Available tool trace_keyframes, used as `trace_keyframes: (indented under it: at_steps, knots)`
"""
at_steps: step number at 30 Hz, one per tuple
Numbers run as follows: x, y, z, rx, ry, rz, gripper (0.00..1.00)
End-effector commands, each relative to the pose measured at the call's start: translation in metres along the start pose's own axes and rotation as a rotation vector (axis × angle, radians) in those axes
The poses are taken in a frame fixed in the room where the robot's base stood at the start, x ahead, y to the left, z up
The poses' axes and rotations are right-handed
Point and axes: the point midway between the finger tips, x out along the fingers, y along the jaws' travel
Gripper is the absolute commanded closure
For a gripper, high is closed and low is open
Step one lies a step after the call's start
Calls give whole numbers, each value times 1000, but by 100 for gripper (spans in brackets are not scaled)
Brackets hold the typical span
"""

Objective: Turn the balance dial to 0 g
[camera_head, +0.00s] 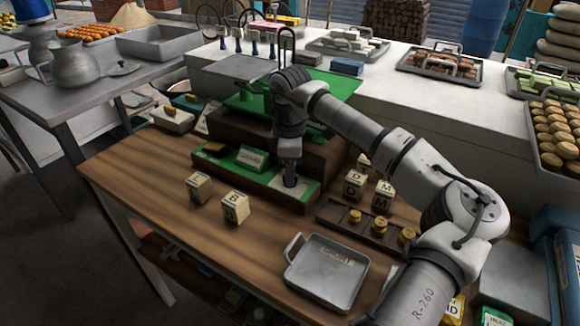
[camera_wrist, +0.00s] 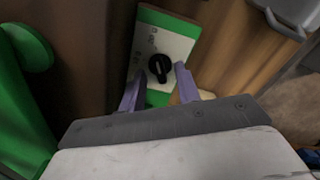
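The balance dial is a black knob (camera_wrist: 160,68) on a white panel with a green border (camera_wrist: 178,46). Small markings sit beside the knob, too blurred to read. In the head view, the green and brown balance (camera_head: 252,172) stands on the wooden table, and my gripper points down at the right end of its front ledge, hiding the knob. My gripper (camera_wrist: 159,75) is open, its two purple fingers apart. The knob appears between the fingertips in the wrist view; I see no clear contact and cannot tell the exact depth.
Lettered blocks (camera_head: 235,207) stand in front of the balance, and more (camera_head: 355,184) to its right. A wooden holder (camera_head: 375,229) with brass weights and a metal tray (camera_head: 327,271) lie nearer. Loaded trays fill the white counter behind. The table's left front is clear.

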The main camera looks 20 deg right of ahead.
Motion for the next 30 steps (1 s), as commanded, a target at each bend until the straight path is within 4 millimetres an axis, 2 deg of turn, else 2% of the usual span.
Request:
trace_keyframes:
  at_steps: [11, 19, 30]
  knots:
    - [8, 0, 0, -1, 0, 0, 67]
    - [8, 0, 0, -1, 0, 0, 100]
    - [9, 0, 0, -30, -1, 1, 100]
